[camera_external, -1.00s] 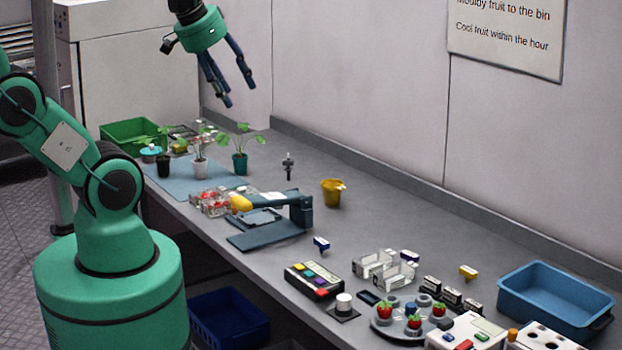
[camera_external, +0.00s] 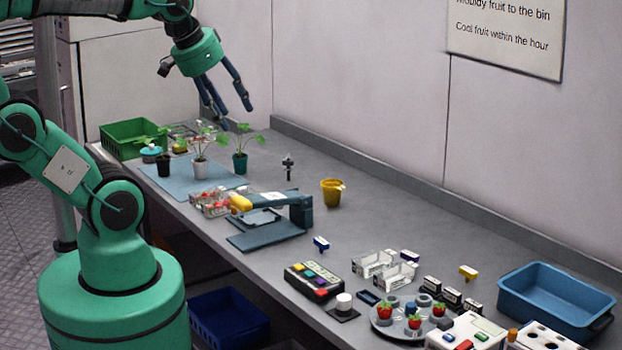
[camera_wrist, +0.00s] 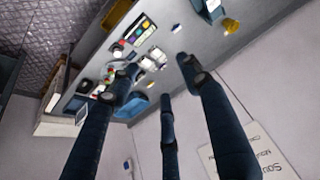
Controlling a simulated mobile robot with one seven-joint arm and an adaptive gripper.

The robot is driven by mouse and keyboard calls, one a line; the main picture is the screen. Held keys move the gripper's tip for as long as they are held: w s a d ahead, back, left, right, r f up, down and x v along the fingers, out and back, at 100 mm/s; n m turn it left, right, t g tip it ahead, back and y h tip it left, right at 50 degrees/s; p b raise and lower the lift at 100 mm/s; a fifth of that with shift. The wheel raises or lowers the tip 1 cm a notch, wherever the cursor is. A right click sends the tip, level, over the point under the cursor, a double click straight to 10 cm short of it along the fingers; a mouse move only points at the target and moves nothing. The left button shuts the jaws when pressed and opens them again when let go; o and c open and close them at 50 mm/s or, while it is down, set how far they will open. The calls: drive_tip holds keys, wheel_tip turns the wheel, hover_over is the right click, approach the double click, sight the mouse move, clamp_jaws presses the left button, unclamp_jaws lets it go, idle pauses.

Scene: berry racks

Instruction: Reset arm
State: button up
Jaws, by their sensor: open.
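My gripper (camera_external: 230,108) hangs in the upper part of the external view, above the far end of the bench. Its dark blue fingers are spread and nothing is between them. They point down and a little to the right, above the potted seedlings (camera_external: 201,160). My green arm reaches in from the left. In the wrist view the fingers (camera_wrist: 160,90) stand apart and empty, with the bench (camera_wrist: 215,50) seen beyond them.
A green crate (camera_external: 133,139), a yellow bucket (camera_external: 331,193) and a blue sealer-like device (camera_external: 300,210) stand on the bench. Strawberries on a round tray (camera_external: 382,332), clear punnets (camera_external: 372,265) and a blue tub (camera_external: 553,310) are nearer. The wall (camera_external: 350,90) runs behind.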

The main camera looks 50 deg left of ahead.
drive_tip(key=shift+f+b, duration=1.75)
drive_tip(key=shift+f, duration=0.5)
